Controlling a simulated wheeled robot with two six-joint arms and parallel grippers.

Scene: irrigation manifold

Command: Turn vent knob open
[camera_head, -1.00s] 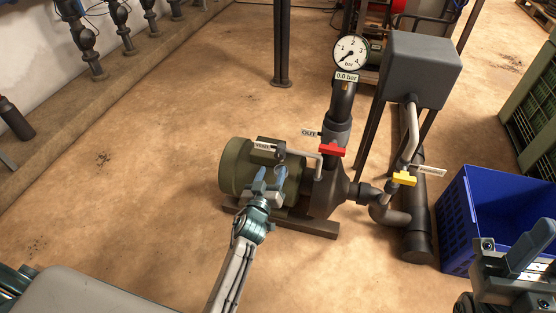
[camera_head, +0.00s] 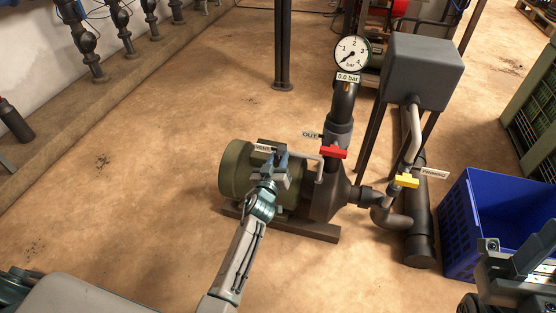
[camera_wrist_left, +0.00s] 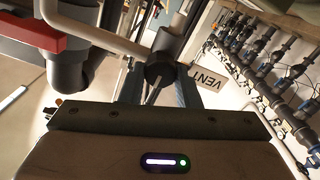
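The dark vent knob (camera_wrist_left: 160,68) shows in the left wrist view at the end of a pale bent pipe (camera_wrist_left: 100,35). A white VENT tag (camera_wrist_left: 207,84) is beside it. In the head view the knob is mostly hidden behind my left gripper (camera_head: 276,158), above the green motor (camera_head: 236,168). My left gripper is open, with one finger on each side of the knob in the wrist view; I cannot tell whether they touch it. My right gripper (camera_head: 512,262) is at the lower right, partly cut off, its opening unclear.
A red valve handle (camera_head: 333,152) by the OUT tag and a yellow handle (camera_head: 407,181) by another tag are close by. The gauge (camera_head: 352,55) reads 0.0 bar. A grey box (camera_head: 424,72) stands behind, a blue crate (camera_head: 461,225) at right.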

